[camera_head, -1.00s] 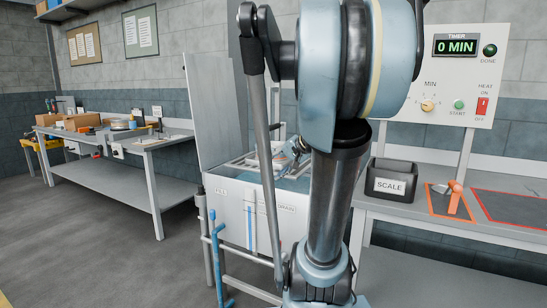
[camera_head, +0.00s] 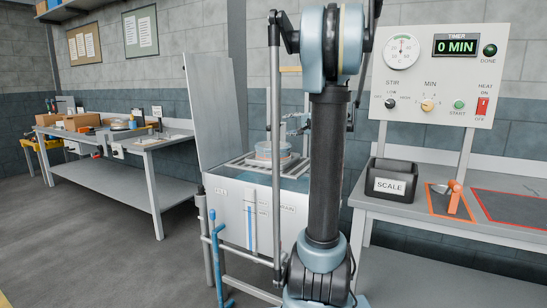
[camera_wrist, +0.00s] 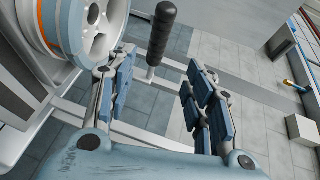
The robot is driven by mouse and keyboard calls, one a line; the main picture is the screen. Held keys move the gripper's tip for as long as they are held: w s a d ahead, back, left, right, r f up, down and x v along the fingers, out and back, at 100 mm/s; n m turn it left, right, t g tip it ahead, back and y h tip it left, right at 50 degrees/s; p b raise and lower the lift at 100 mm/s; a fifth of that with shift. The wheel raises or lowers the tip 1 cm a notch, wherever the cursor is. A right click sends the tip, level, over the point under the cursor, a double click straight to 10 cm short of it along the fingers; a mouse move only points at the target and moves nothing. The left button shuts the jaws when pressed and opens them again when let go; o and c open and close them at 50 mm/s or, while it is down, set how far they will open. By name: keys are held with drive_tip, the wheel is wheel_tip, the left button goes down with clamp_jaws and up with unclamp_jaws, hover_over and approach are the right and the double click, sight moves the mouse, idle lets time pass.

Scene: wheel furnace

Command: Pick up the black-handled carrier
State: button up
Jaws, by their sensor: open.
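The carrier's black handle (camera_wrist: 162,35) shows at the top of the wrist view, with a pale bar below it. A pale wheel-like part with an orange band (camera_wrist: 72,25) is to its left. My gripper (camera_wrist: 161,65) is open, with blue-padded fingers either side of the line to the handle. The handle appears just beyond the fingertips, and I see no contact. In the head view, my gripper (camera_head: 298,126) is above the tank, partly hidden by my arm. A round, pale object (camera_head: 272,151) is at the tank top, left of my arm; its handle is not clear there.
The white tank (camera_head: 235,205) has a raised lid (camera_head: 209,110) at its left. On the right bench are a black SCALE bin (camera_head: 390,182), an orange-handled tool (camera_head: 453,195) and a control panel (camera_head: 440,75). A cluttered bench (camera_head: 150,143) stands at left; the floor between is clear.

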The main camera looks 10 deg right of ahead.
sight(277, 126)
drive_tip(key=x, duration=0.7)
drive_tip(key=shift+w+a+f, duration=0.1)
drive_tip(key=shift+w+a, duration=0.05)
drive_tip(key=shift+w, duration=0.05)
drive_tip(key=shift+f+x, duration=0.2)
drive_tip(key=shift+x, duration=2.45)
drive_tip(key=shift+s, duration=0.1)
clamp_jaws()
